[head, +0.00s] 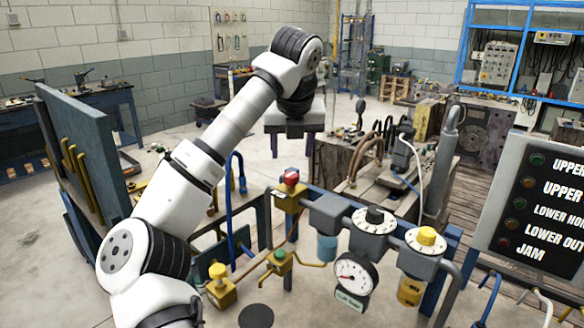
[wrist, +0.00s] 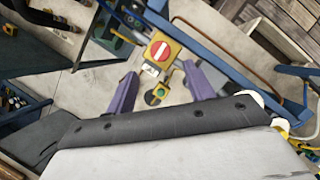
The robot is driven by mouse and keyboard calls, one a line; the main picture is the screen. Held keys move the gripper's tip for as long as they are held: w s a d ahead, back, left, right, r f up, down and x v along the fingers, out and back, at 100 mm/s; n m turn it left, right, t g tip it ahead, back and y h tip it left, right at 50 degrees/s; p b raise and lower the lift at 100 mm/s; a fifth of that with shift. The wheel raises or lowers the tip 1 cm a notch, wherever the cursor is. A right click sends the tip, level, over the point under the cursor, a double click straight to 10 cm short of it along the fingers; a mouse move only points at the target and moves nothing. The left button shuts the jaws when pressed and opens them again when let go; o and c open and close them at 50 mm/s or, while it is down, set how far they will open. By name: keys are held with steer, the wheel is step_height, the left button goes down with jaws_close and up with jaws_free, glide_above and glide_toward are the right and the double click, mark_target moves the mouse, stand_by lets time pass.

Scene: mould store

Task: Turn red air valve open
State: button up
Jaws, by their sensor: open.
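The red air valve (head: 291,178) is a red knob on a yellow block at the left end of the pipe assembly. In the wrist view, the red valve (wrist: 160,51) is a round red face with a white bar, on a yellow square. My gripper (head: 291,155) hangs above the valve in the head view, pointing down, its two purple fingers apart. In the wrist view, my gripper (wrist: 162,70) is open and empty. The valve shows just beyond the gap between the fingertips, and nothing visibly touches it.
A pressure gauge (head: 354,275), a black dial (head: 374,220) and a yellow knob (head: 426,237) sit right of the valve. A green-knobbed yellow valve (head: 280,258) is below. A labelled board (head: 540,200) stands right.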

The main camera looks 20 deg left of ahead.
mark_target(291, 175)
steer(key=p+x, duration=0.1)
steer(key=x, duration=0.6)
steer(key=shift+w+f+p, duration=0.2)
steer(key=shift+f+p, duration=0.1)
steer(key=shift+c, duration=0.2)
steer(key=c, duration=0.9)
